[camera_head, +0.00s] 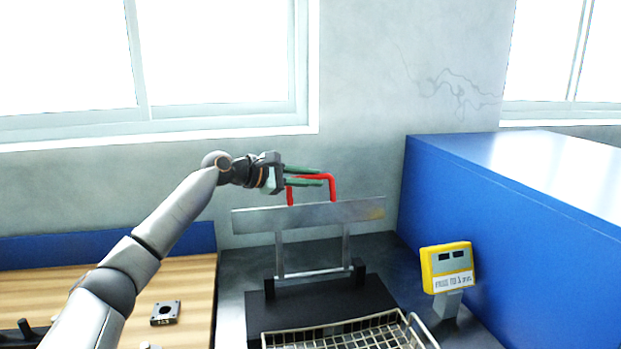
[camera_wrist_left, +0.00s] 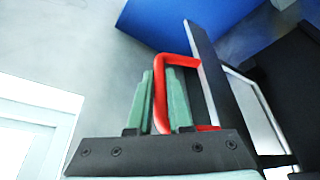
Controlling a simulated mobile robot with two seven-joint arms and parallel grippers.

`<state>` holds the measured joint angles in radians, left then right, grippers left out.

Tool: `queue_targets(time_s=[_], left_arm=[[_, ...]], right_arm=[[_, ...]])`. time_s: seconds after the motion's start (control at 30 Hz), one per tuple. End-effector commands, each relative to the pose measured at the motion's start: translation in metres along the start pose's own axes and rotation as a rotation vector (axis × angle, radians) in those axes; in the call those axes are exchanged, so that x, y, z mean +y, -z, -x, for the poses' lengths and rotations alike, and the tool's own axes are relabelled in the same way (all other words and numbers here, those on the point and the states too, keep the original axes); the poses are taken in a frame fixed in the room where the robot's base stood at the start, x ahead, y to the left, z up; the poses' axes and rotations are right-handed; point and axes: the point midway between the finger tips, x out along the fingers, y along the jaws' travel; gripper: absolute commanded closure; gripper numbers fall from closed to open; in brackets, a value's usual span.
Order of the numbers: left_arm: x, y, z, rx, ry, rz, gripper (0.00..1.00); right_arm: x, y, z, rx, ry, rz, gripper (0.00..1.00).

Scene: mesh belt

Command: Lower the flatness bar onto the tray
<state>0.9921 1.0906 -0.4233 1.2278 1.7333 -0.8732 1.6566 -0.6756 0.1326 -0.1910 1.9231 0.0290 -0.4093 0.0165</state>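The flatness bar (camera_head: 260,219) is a long grey metal plate with a red handle (camera_head: 332,188) on top. It stands raised on a thin metal frame behind the tray. The tray (camera_head: 345,324) is a wire mesh basket at the bottom of the head view, partly cut off. My left gripper (camera_head: 322,177) is at the handle, with its green fingers on either side of the red rod. My right gripper is not in view.
A yellow device with a label (camera_head: 447,268) stands right of the tray. A blue partition (camera_head: 480,220) bounds the right side. A wooden table (camera_head: 190,290) with a dark square plate (camera_head: 165,313) is at the left. The space between bar and tray looks clear.

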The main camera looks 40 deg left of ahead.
Motion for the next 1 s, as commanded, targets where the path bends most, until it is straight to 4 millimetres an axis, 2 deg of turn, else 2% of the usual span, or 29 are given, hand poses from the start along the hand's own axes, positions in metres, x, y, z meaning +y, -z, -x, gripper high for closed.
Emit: queue_targets(time_s=[0.03,0.13,1.0], left_arm=[[0.0,0.0001,0.0002,0.0,0.0,0.0,0.89],[0.0,0.0001,0.0002,0.0,0.0,0.0,1.0],[-0.0001,0.0002,0.0002,0.0,0.001,0.001,1.0]], right_arm=[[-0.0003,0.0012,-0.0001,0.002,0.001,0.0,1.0],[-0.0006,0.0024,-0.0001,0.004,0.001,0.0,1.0],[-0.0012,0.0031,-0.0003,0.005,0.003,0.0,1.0]])
